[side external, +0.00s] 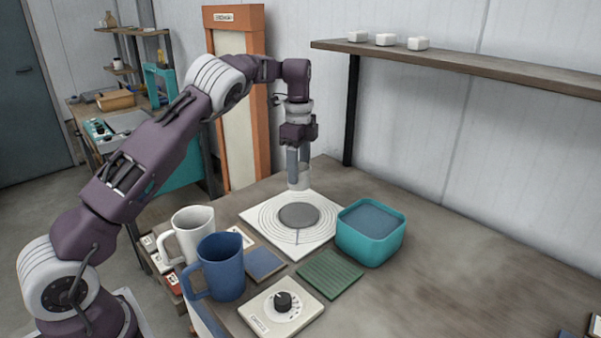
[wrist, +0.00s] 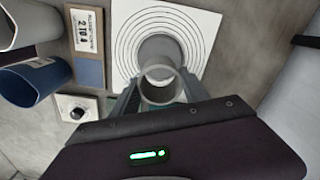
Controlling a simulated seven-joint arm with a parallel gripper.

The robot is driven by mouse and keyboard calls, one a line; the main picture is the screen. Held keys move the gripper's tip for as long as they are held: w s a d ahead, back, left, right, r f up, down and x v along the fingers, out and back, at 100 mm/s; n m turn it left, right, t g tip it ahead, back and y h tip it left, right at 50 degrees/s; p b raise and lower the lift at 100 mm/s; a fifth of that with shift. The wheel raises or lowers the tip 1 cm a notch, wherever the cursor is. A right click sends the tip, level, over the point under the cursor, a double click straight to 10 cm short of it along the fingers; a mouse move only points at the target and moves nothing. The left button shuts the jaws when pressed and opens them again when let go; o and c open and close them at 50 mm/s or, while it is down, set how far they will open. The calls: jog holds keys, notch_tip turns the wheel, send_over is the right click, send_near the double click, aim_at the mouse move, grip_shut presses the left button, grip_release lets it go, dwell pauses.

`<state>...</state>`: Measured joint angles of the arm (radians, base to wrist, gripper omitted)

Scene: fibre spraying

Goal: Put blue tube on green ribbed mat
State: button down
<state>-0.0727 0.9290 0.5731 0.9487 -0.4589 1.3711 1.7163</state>
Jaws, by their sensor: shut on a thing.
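My gripper (side external: 299,180) points down above the far part of the white ringed plate and is shut on a pale, see-through tube (side external: 299,177). In the wrist view the tube (wrist: 160,72) shows as a greyish open ring between the two fingers (wrist: 160,92). I see no clearly blue tint on it. The tube is upright; its gap above the plate is hard to judge. The green ribbed mat (side external: 330,274) lies flat and bare at the table's near side, in front of the plate and left of the teal tub. In the wrist view it is mostly hidden.
The white ringed plate (side external: 262,222) has a grey disc (side external: 299,216) at its centre. A teal tub (side external: 370,245), a dial box (side external: 260,317), a blue mug (side external: 222,270), a white mug (side external: 195,235) and a blue tile (side external: 265,264) stand around. The table's right side is mostly clear.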

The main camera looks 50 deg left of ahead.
jog(key=s+d+m, duration=0.2)
jog(key=s+d, duration=0.1)
jog(key=d, duration=0.8)
jog(key=m, duration=0.2)
send_over(330, 271)
notch_tip(330, 271, down, 10)
jog(key=shift+r, duration=0.1)
jog(key=c, duration=0.6)
grip_release()
jog(key=shift+o, duration=0.2)
